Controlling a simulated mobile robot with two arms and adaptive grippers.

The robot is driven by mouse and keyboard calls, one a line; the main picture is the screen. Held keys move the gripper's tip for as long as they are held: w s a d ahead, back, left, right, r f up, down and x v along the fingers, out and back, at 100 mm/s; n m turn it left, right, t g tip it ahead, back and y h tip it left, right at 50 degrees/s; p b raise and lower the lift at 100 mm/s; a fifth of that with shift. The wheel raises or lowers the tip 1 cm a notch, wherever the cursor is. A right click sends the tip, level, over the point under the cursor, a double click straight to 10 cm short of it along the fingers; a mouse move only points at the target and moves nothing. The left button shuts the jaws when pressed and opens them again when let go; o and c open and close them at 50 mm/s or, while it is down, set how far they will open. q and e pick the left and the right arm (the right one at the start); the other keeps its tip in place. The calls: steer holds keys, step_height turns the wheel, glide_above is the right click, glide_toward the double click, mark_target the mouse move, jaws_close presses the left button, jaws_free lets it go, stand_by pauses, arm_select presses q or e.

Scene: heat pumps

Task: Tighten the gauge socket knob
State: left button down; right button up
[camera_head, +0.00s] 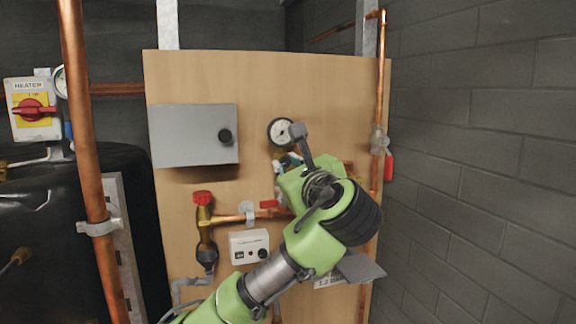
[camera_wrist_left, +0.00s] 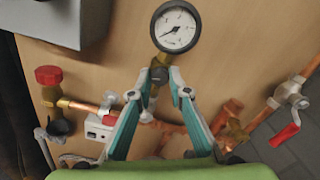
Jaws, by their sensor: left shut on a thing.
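The pressure gauge (camera_head: 281,131) has a white dial and dark rim and is mounted on the wooden board; it also shows at the top of the wrist view (camera_wrist_left: 175,27). Just below it is a brass socket with a small dark knob (camera_wrist_left: 156,77). My left gripper (camera_wrist_left: 158,84) has its teal fingers on either side of this knob, shut on it. In the head view my left gripper (camera_head: 288,162) is below the gauge, and my green wrist hides the socket and knob. My right gripper is not in view.
A grey box (camera_head: 195,135) is left of the gauge. A red-capped valve (camera_head: 203,198), a copper pipe and a white controller (camera_head: 249,246) lie lower left. A red-handled valve (camera_head: 389,165) is at the right edge of the board. A tall copper pipe (camera_head: 88,150) stands at left.

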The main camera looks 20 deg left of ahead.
arm_select(q)
steer(key=shift+f+m, duration=0.15)
steer(key=shift+m, duration=0.95)
steer(key=c, duration=1.9)
jaws_free()
steer(key=shift+d, duration=0.1)
steer(key=v, duration=1.2)
